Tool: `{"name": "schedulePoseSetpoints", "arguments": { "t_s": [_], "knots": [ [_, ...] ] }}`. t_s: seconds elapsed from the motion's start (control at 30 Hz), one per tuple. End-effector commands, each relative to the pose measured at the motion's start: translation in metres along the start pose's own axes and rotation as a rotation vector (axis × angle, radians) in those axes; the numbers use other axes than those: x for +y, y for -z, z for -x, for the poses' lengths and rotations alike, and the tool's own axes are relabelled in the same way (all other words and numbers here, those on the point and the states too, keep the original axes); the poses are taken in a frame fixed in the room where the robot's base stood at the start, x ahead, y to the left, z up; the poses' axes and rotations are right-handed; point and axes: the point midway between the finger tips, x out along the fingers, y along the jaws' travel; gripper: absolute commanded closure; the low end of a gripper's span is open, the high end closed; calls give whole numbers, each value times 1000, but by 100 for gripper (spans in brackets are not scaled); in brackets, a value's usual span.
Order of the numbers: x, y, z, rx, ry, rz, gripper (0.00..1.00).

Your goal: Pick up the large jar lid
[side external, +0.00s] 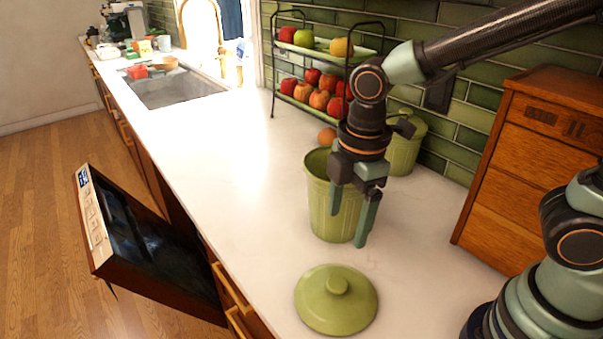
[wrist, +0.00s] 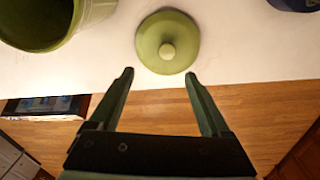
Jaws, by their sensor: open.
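The large jar lid (side external: 336,301) is a round olive-green disc with a small knob on top. It lies knob up on the white counter near the front edge, and it also shows in the wrist view (wrist: 167,42). My gripper (side external: 351,225) is open and empty, with its fingers pointing down in front of the open green jar (side external: 318,200). In the wrist view my fingertips (wrist: 159,75) are apart, and the lid appears beyond them, centred a little right. The gripper is not touching the lid.
The open jar also shows at upper left in the wrist view (wrist: 60,20). A smaller lidded green jar (side external: 405,150) stands behind. A two-tier fruit rack (side external: 320,50) is at the back and a wooden box (side external: 530,150) at right. The dishwasher door (side external: 130,240) hangs open below the counter.

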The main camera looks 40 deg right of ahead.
Motion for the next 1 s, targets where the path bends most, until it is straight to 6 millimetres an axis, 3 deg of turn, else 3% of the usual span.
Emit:
{"name": "schedulePoseSetpoints", "arguments": {
  "t_s": [0.2, 0.6, 0.87, 1.0],
  "knots": [
    [-11, 16, -18, -33, 55, 201, 19],
    [-15, 13, -76, -35, 58, 206, 19],
    [-15, 11, -92, -34, 57, 204, 19],
    [-15, 7, -112, -35, 59, 203, 19]
  ]
}}
